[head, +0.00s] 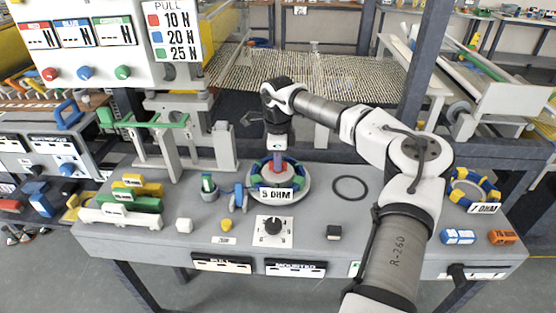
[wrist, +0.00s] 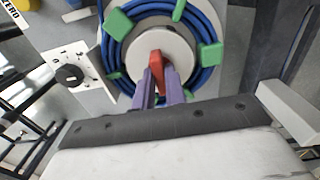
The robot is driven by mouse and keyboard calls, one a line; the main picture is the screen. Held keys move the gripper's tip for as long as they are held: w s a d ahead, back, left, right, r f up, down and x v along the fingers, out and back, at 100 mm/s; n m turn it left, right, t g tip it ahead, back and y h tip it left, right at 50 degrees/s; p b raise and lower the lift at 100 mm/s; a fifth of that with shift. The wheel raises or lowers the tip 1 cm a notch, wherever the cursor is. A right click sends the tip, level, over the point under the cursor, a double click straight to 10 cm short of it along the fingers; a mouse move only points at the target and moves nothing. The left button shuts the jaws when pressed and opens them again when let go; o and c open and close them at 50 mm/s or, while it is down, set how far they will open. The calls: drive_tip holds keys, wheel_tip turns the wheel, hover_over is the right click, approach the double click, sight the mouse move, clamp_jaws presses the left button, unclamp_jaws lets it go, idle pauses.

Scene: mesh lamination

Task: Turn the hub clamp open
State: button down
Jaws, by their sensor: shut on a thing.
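The hub clamp is a red handle (wrist: 156,62) on the pale round hub (wrist: 176,48) in the wrist view. My gripper (wrist: 158,77) has its purple fingers shut on the red handle, near the hub's middle. The blue cable coil (wrist: 208,80) with green clips lies around the hub. In the head view my gripper (head: 277,163) points down into the coil (head: 256,183), which carries a 5 OHM label (head: 276,194). There the fingers and arm mostly hide the handle. I cannot tell how far the clamp is turned.
A dial on a white plate (head: 259,233) stands in front of the coil. A black ring (head: 350,188) lies to its right, and a green-topped holder (head: 209,188) stands to its left. A second coil (head: 461,190) sits at the far right of the grey bench (head: 130,236).

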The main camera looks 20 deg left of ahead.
drive_tip(key=shift+r, duration=0.1)
drive_tip(key=c, duration=1.4)
unclamp_jaws()
drive_tip(key=shift+c, duration=0.2)
wheel_tip(320, 180, up, 14)
drive_tip(key=b, duration=0.3)
